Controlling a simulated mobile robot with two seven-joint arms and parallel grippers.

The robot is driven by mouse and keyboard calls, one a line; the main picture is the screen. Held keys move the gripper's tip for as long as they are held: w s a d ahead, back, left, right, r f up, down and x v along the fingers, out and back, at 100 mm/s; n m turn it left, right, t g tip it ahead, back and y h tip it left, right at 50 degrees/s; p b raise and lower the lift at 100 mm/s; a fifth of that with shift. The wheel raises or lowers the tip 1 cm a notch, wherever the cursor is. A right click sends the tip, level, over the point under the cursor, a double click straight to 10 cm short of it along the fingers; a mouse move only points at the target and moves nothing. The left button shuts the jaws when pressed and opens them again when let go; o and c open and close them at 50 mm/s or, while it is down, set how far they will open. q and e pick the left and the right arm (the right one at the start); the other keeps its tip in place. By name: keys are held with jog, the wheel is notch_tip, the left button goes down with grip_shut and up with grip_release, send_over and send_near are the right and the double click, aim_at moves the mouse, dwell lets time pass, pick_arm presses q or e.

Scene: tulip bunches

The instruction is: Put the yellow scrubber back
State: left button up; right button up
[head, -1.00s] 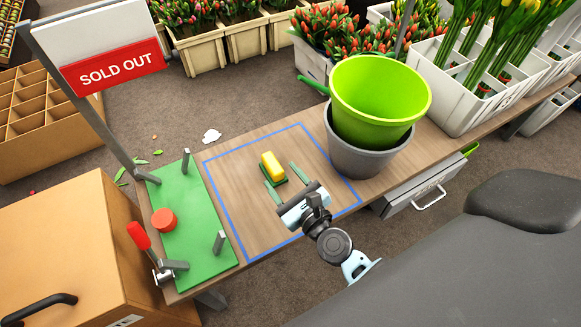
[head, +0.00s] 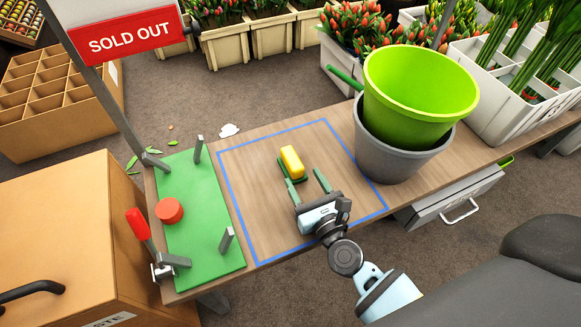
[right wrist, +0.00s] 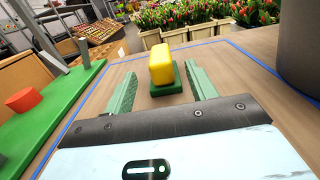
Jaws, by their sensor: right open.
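The yellow scrubber (head: 291,161) has a yellow block body on a dark green base (head: 293,179). It stands on the wooden bench inside the blue taped outline (head: 239,217). My right gripper (head: 306,185) is open, with its green fingers pointing at the scrubber from the near side. In the right wrist view the scrubber (right wrist: 160,65) stands just beyond and between the open fingertips (right wrist: 163,84). I cannot tell whether either finger touches it. My left gripper is not in view.
A green board (head: 197,215) with upright metal posts, a red disc (head: 169,211) and a red-handled clamp (head: 139,224) lies left of the outline. A lime bucket (head: 418,95) inside a grey pot (head: 400,163) stands to the right. A drawer (head: 450,203) hangs under the bench.

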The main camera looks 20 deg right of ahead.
aim_at(285, 146)
jog(key=shift+w, duration=0.85)
jog(key=w, duration=0.5)
jog(key=shift+w+a, duration=0.15)
jog(key=shift+w, duration=0.25)
jog(key=shift+c, duration=0.5)
jog(key=c, duration=1.1)
jog(key=shift+r, duration=0.15)
